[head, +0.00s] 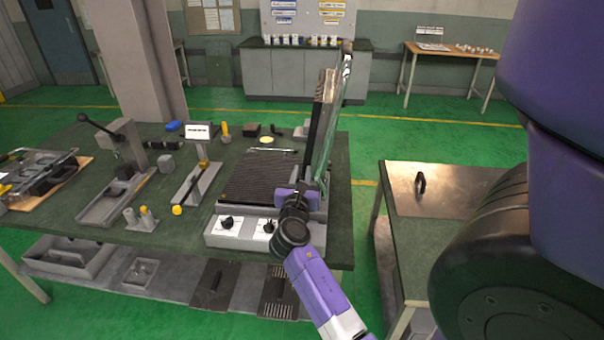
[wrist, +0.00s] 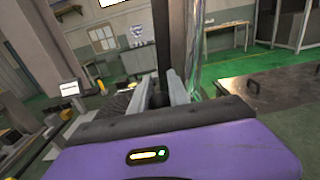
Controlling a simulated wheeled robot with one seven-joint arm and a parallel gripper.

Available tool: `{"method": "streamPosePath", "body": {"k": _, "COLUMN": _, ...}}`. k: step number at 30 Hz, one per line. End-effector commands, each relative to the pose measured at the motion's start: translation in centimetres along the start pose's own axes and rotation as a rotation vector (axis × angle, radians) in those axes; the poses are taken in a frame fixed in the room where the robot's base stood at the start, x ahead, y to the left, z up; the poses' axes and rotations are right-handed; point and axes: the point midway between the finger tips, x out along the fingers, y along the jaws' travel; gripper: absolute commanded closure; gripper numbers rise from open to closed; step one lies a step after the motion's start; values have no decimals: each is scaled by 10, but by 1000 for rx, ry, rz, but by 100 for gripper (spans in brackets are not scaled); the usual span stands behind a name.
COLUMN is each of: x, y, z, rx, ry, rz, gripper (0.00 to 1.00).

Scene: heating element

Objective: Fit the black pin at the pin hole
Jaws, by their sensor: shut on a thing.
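My gripper (head: 302,178) is on the front right of a grill-like heating device (head: 262,180) with a ribbed dark plate and a front panel with knobs. In the wrist view its two grey fingers (wrist: 163,80) are shut on a dark upright bar (wrist: 163,40). The bar also shows in the head view (head: 313,130), close beside a raised glassy panel (head: 328,140). I cannot tell for certain that this bar is the black pin. The pin hole cannot be made out, and the fingertips are partly hidden in the head view.
The green workbench (head: 90,222) carries a lever press (head: 122,140), a grey stand (head: 196,180) and several small parts on its left. A side table (head: 390,225) with a metal top and black handle (head: 420,183) stands right. Green floor (head: 375,140) lies clear behind.

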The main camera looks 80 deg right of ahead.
Motion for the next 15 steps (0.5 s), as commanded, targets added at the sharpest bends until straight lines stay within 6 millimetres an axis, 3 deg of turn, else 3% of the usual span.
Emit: {"method": "streamPosePath", "body": {"k": 15, "x": 0, "y": 0, "z": -13, "rx": -1, "ry": 0, "rz": 0, "gripper": 100}}
